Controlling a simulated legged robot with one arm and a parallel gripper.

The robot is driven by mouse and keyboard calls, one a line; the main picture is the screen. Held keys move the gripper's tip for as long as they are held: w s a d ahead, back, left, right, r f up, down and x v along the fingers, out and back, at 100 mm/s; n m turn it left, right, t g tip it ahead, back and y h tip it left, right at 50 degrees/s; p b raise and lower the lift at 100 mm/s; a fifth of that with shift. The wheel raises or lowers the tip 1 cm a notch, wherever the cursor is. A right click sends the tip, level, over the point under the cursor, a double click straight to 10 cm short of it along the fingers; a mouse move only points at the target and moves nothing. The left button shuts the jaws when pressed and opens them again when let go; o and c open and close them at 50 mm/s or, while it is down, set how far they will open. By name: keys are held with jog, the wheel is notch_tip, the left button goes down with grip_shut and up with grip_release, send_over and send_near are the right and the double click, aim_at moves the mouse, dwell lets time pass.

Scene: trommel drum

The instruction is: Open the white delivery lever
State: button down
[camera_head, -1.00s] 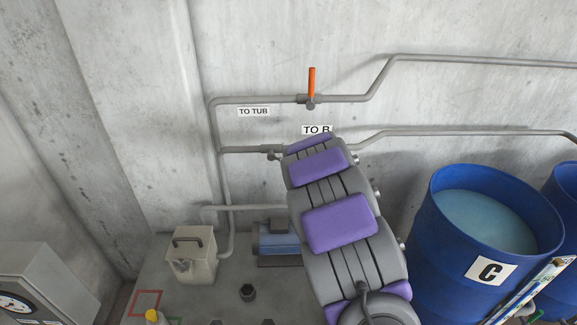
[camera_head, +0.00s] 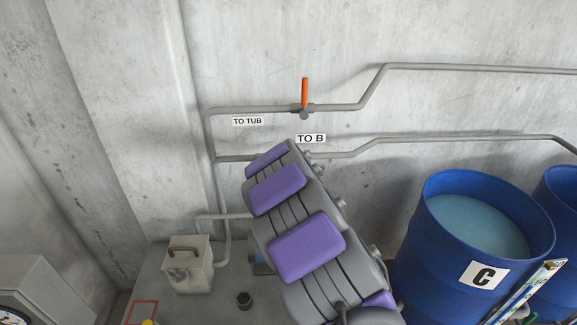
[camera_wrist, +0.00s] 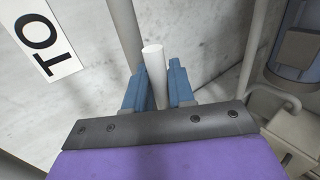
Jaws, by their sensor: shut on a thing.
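The white delivery lever (camera_wrist: 153,65) shows in the wrist view as a pale rod with a rounded end. My gripper (camera_wrist: 160,82) has a blue finger on each side of it and is shut on it. The lever's base is hidden behind the gripper's body. In the head view my arm hides the gripper and the white lever, near the lower pipe under the "TO B" label (camera_head: 311,138). Part of that label also shows at the left of the wrist view (camera_wrist: 44,40).
An orange lever (camera_head: 304,92) stands upright on the upper pipe (camera_head: 440,66), by the "TO TUB" label (camera_head: 248,121). A lower pipe (camera_head: 440,139) runs right. Blue drum C (camera_head: 440,240) stands at right. A beige box (camera_head: 188,264) sits at lower left.

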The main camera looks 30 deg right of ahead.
jog(key=shift+a, duration=0.1)
jog(key=c, duration=1.1)
grip_release()
jog(key=shift+w, duration=0.2)
jog(key=shift+s, duration=0.15)
jog(key=shift+a, duration=0.1)
jog(key=p+v, duration=0.2)
jog(key=v, duration=1.5)
jog(key=shift+s+r, duration=0.1)
